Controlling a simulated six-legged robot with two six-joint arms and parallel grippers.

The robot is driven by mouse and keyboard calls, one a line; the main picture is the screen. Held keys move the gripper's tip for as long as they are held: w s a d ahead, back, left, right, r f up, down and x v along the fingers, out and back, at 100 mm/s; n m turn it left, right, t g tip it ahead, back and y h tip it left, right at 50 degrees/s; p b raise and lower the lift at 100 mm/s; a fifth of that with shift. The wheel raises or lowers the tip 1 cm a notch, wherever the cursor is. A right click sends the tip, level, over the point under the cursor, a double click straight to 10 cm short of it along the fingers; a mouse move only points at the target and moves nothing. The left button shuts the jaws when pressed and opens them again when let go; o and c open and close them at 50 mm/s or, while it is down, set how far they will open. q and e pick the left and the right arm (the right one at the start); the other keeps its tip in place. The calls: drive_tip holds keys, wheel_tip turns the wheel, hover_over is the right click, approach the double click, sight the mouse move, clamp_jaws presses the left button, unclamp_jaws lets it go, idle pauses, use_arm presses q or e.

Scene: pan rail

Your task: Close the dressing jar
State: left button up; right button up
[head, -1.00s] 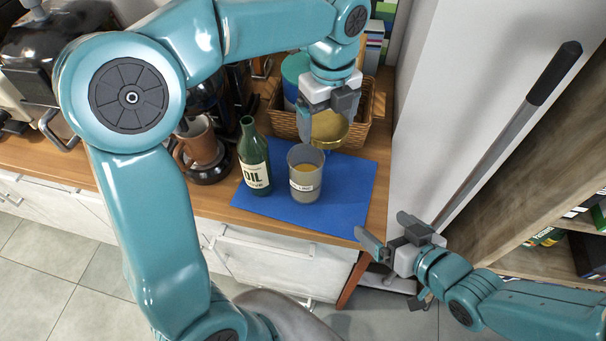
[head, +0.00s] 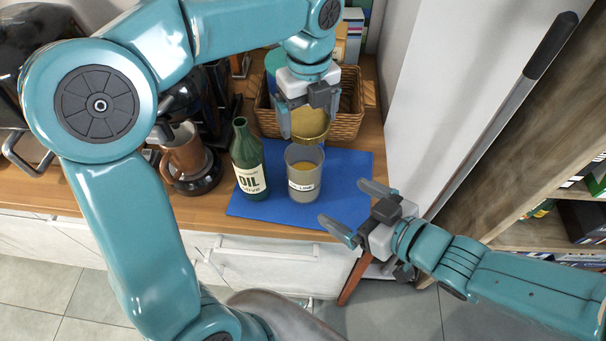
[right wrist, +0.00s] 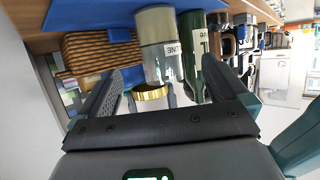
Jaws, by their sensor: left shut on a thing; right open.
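The dressing jar (head: 303,187) is a grey see-through cup with a white label and amber contents. It stands upright and open on the blue mat. My left gripper (head: 308,105) is shut on the gold lid (head: 310,126), which appears above and slightly behind the jar's mouth, apart from it. In the right wrist view the jar (right wrist: 160,48) appears upside down, with the gold lid (right wrist: 150,93) below its mouth. My right gripper (head: 352,210) is open and empty, to the right of the jar near the counter's front edge.
A green oil bottle (head: 248,165) stands close on the jar's left. A wicker basket (head: 347,122) is behind. A coffee maker with a brown pot (head: 184,152) is at the left. The blue mat (head: 350,165) is bare right of the jar. A white panel is at the right.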

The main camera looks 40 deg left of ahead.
sight(317, 187)
use_arm(q)
drive_tip(key=shift+w+f, duration=0.1)
use_arm(e)
drive_tip(key=x, duration=0.7)
drive_tip(key=shift+d, duration=0.1)
use_arm(q)
drive_tip(key=shift+a, duration=0.1)
use_arm(e)
drive_tip(key=shift+f, duration=0.1)
use_arm(q)
drive_tip(key=shift+r+p, duration=0.35)
drive_tip(key=shift+r, duration=0.1)
use_arm(e)
drive_tip(key=x, duration=0.5)
drive_tip(key=shift+w+f, duration=0.15)
drive_tip(key=shift+f, duration=0.05)
